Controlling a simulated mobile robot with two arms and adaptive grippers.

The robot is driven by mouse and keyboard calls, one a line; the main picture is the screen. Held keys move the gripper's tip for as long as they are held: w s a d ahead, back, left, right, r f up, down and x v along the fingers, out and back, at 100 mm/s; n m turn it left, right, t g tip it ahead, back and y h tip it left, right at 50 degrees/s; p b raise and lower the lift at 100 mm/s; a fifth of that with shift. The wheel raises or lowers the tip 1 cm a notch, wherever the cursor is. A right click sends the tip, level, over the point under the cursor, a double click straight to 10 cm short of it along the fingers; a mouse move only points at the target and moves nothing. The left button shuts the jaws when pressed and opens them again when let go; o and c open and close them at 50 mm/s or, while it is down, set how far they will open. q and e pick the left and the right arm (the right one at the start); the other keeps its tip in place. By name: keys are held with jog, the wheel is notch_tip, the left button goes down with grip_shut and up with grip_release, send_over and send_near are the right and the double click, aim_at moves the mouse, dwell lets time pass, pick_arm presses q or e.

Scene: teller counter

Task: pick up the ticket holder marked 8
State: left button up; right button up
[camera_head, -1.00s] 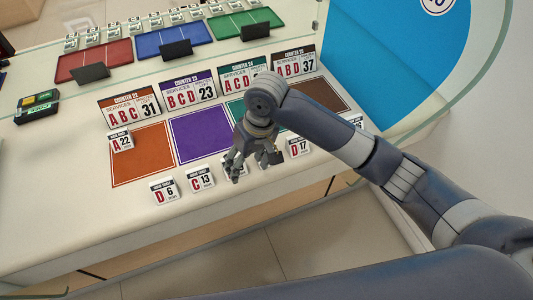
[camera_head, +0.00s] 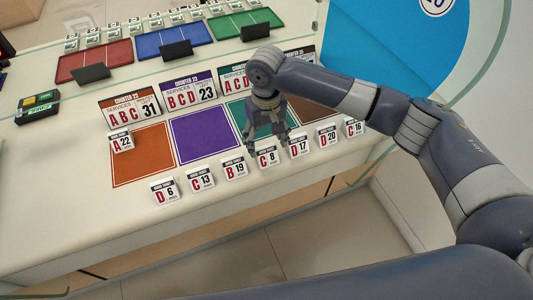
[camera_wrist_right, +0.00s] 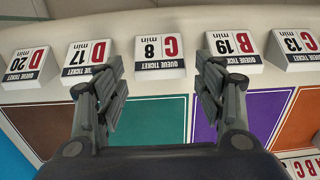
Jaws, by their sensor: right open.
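The ticket holder marked C 8 (camera_head: 267,157) is a small white block with a red letter and a black number. It stands in the front row on the counter, between the holders marked B 19 (camera_head: 235,167) and D 17 (camera_head: 298,145). My right gripper (camera_head: 267,138) is open above the green mat, just behind this holder. In the right wrist view, the C 8 holder (camera_wrist_right: 160,50) appears upside down ahead of the gap between the two open fingers (camera_wrist_right: 158,80). Nothing is between the fingers. My left gripper is not in view.
The C 13 (camera_head: 201,180), D 6 (camera_head: 164,191), D 20 (camera_head: 327,134) and C 16 (camera_head: 354,127) holders share the row. The A 22 holder (camera_head: 121,141) stands on the orange mat (camera_head: 145,160). Counter signs (camera_head: 190,91) stand behind the mats.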

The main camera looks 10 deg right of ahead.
aim_at(266, 149)
notch_tip(266, 149, down, 5)
jog(key=shift+w+r+p, duration=0.1)
jog(key=shift+w+p, duration=0.05)
jog(key=shift+p, duration=0.15)
jog(key=c, duration=0.8)
